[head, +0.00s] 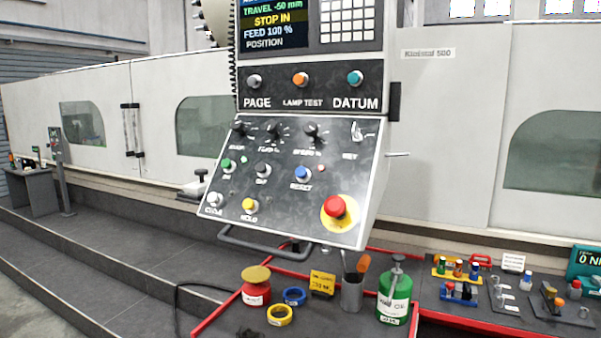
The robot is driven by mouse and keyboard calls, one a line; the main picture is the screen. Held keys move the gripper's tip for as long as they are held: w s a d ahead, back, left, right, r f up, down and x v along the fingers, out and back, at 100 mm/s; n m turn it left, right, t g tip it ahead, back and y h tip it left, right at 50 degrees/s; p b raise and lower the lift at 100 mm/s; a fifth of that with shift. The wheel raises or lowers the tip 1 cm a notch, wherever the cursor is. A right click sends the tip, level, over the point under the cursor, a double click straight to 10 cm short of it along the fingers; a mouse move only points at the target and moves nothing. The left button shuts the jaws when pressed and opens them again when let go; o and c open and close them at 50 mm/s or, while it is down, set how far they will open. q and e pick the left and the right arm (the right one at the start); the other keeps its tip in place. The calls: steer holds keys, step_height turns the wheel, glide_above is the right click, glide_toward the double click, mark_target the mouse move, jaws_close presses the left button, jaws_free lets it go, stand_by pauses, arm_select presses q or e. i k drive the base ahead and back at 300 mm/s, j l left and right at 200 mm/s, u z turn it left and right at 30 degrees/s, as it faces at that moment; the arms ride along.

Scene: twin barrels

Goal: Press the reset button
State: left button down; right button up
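A machine control panel (275,195) with a sloped dark lower face hangs in the middle of the head view. The reset button is the blue button (302,174) on that face, with a label below it that seems to read RESET. A small red light or knob sits just to its upper right. A black button (263,169) is to its left and a large red mushroom button (335,207) on a yellow ring is to its lower right. Nothing covers the blue button. Neither of my grippers is in view.
A handle bar (265,246) runs under the panel. Below is a red-edged tray (208,322) with a green oil can (394,300), a red can (256,290), tape rolls and a tool cup. More small parts stand at right. White machine walls are behind; the steps at left are clear.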

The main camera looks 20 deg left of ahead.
mark_target(302, 172)
steer(key=z, duration=0.5)
steer(key=j+z, duration=0.15)
steer(key=z, duration=0.35)
steer(key=i+j+z, duration=0.1)
steer(key=z, duration=0.4)
steer(key=j+z, duration=0.1)
steer(key=z, duration=0.95)
steer(key=j+z, duration=0.1)
steer(key=z, duration=0.4)
steer(key=k+z, duration=0.1)
steer(key=z, duration=0.4)
steer(key=j+z, duration=0.1)
steer(key=z, duration=0.4)
steer(key=u, duration=0.5)
steer(key=k+j+u, duration=0.1)
steer(key=u, duration=0.4)
steer(key=j+u, duration=0.1)
steer(key=u, duration=0.4)
steer(key=j+u, duration=0.1)
steer(key=u, duration=0.4)
steer(key=j+u, duration=0.15)
steer(key=u, duration=0.35)
